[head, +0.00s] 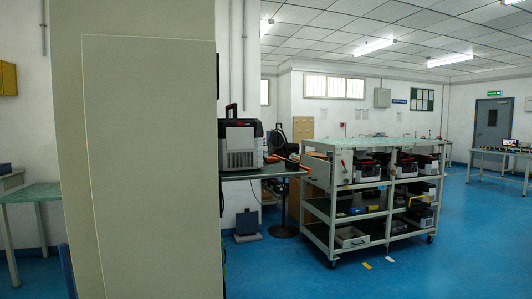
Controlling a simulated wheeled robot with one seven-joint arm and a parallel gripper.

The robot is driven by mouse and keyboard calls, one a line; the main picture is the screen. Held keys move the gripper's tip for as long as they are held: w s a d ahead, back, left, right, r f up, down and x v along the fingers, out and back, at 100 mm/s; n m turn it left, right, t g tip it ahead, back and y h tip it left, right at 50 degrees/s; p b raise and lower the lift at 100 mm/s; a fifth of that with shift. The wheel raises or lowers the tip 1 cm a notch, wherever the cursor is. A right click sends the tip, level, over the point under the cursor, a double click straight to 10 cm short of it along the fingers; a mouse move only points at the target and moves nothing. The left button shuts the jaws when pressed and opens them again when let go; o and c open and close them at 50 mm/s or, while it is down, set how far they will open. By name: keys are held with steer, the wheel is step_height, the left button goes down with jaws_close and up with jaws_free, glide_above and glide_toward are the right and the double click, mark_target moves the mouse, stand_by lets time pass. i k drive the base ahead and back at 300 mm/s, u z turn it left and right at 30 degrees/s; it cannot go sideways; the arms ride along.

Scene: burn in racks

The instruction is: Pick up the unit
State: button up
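A grey and black boxy unit (241,146) with a raised handle stands upright on a dark-topped table (262,172), just right of the large panel. Several smaller black and grey units with red parts, such as one unit (367,171), stand on a wheeled shelf rack (318,207). I cannot tell which of these is the task's unit. My gripper is not in view, and nothing is seen touching the units.
A tall beige panel (150,150) stands close on the left and hides much of the room. A dark box (247,223) and a round-based stand (284,230) are under the table. Blue floor (440,255) is open around the rack's front and right.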

mark_target(241, 141)
steer(key=z, duration=0.05)
steer(key=i, duration=2.5)
steer(key=z, duration=1.55)
steer(key=i, duration=1.35)
steer(key=u, duration=1.2)
